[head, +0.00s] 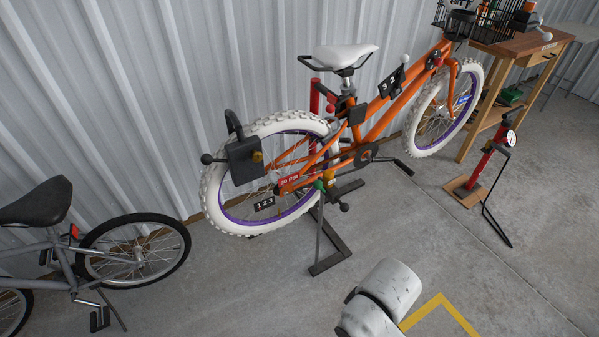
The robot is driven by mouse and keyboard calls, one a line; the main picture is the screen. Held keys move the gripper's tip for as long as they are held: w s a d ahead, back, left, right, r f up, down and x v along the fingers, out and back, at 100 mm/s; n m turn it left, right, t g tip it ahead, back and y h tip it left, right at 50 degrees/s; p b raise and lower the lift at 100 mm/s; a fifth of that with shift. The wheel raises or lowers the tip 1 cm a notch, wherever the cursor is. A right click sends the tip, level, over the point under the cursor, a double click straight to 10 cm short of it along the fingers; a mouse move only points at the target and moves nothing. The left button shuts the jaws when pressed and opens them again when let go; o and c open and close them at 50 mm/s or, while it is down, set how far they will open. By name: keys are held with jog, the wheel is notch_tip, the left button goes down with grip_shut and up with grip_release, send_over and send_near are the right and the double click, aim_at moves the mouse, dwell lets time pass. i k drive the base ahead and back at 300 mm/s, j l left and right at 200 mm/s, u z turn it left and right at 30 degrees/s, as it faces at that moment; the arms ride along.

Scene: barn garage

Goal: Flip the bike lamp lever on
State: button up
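An orange bike (385,110) with white tyres and a white saddle (345,56) stands on a black stand by the corrugated wall. A round dark part (458,24) at its front, beside the basket, may be the lamp, but I cannot tell. A lever with a white knob (405,59) rises by a small number plate (391,81) on the frame. I cannot tell which lever belongs to the lamp, nor whether it is on. A white, worn link of my arm shows at the bottom. My gripper is not in view.
A black box with a shackle (243,160) sits at the rear wheel. A grey bike (80,250) stands at left. A red floor pump (488,160) and a wooden workbench (515,50) are at right. The concrete floor in front is mostly clear, with yellow tape (440,300).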

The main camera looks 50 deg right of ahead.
aim_at(545, 36)
jog(key=z, duration=2.2)
